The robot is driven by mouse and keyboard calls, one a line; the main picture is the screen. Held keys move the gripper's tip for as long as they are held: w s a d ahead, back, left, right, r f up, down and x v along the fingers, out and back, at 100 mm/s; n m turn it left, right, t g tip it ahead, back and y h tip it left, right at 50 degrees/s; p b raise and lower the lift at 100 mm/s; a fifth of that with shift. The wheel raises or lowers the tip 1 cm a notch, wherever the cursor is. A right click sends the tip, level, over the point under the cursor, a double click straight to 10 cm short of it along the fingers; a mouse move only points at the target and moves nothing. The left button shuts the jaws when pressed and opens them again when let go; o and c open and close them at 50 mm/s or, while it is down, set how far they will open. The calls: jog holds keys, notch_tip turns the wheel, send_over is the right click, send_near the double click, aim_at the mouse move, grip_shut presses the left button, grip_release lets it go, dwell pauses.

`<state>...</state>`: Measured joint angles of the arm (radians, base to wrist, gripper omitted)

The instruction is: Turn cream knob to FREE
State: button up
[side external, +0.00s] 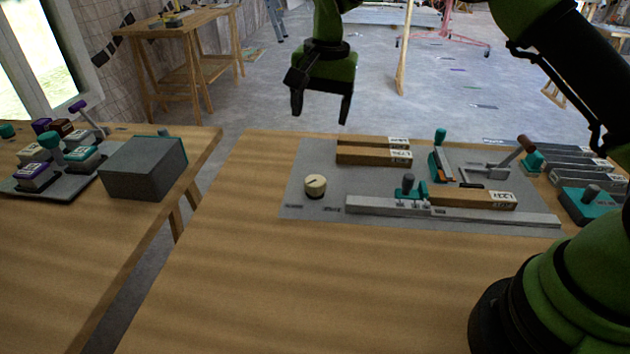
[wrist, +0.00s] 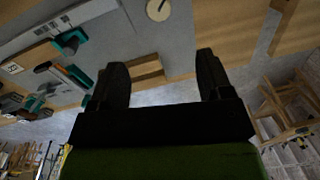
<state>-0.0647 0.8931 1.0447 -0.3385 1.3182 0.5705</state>
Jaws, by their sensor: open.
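The cream knob (side external: 315,185) stands on the left end of a grey panel (side external: 330,158), with a dark line across its top. Small dark labels sit on the panel in front of it, too small to read. The knob also shows at the top edge of the wrist view (wrist: 158,9). My gripper (side external: 321,113) is in the air above and behind the knob, apart from it, fingers pointing down. In the wrist view the two black fingers (wrist: 163,75) are wide apart with nothing between them.
Wooden blocks (side external: 373,157), a long grey rail (side external: 380,205) and teal clamps (side external: 439,150) lie right of the knob. A brown-handled lever (side external: 524,144) is further right. A grey box (side external: 145,167) stands on the left table. The front of the wooden table (side external: 280,290) is clear.

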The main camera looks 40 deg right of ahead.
jog(key=m+g, duration=0.1)
send_over(315, 181)
notch_tip(315, 181, down, 7)
jog(key=shift+f, duration=0.1)
notch_tip(315, 181, down, 10)
jog(key=shift+r, duration=0.15)
jog(key=shift+c, duration=0.3)
jog(key=c, duration=0.9)
